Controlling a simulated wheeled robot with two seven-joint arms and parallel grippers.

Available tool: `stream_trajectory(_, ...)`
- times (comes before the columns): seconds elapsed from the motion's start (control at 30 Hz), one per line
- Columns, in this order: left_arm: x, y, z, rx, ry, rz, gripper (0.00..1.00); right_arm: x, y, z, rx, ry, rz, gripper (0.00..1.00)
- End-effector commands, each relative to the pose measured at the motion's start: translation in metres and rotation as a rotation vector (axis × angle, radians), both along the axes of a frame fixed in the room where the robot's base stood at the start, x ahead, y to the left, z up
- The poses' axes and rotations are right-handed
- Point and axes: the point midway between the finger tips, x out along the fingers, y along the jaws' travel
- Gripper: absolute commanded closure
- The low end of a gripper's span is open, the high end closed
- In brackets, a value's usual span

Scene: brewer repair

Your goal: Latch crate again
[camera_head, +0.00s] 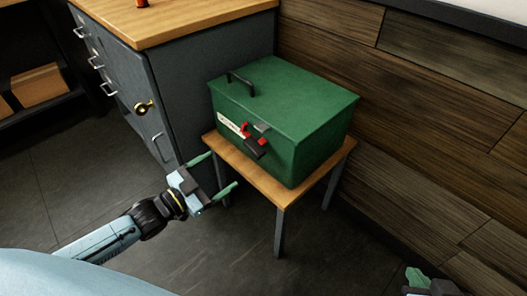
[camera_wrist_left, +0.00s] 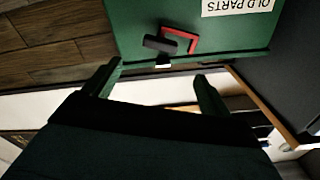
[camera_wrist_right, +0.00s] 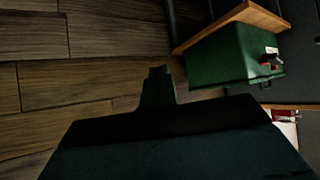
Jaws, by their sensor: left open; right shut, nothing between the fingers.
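The green crate (camera_head: 285,115) stands upright on a small wooden stool, its lid down, with a black handle (camera_head: 240,83) on the lid. On its front is a latch (camera_head: 254,140) with red parts and a dark lever; the frames do not clearly show whether it is fastened. The left wrist view shows the latch (camera_wrist_left: 170,46) beside a label reading "OLD PARTS" (camera_wrist_left: 237,5). My left gripper (camera_head: 223,172) is open and empty, in front of the crate and apart from the latch. My right gripper (camera_head: 416,279) is shut and empty at the lower right, away from the crate (camera_wrist_right: 220,57).
The stool (camera_head: 318,175) is small, with thin metal legs. A grey drawer cabinet (camera_head: 190,85) with a wooden top stands close at the crate's left. A wood-plank wall (camera_head: 430,110) is behind the crate. The floor (camera_head: 330,250) in front of the stool is clear.

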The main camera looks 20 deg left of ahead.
Motion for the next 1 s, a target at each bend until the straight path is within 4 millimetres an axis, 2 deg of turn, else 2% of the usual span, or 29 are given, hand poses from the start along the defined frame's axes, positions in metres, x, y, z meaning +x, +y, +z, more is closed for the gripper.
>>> stream_trajectory(0.17, 0.017, -0.007, -0.001, -0.001, -0.001, 0.002, 0.16, 0.016, 0.009, 0.017, 0.036, -0.138, 0.013, 1.0)
stream_trajectory(0.5, 0.053, -0.023, -0.002, 0.001, 0.0, 0.002, 0.16, 0.041, 0.027, 0.069, 0.128, -0.477, 0.039, 1.0)
stream_trajectory(0.73, 0.076, -0.033, -0.002, 0.001, 0.001, 0.002, 0.16, 0.045, 0.035, 0.107, 0.195, -0.705, 0.055, 1.0)
stream_trajectory(1.0, 0.101, -0.044, -0.002, 0.0, 0.001, 0.001, 0.16, 0.037, 0.04, 0.149, 0.272, -0.958, 0.066, 1.0)
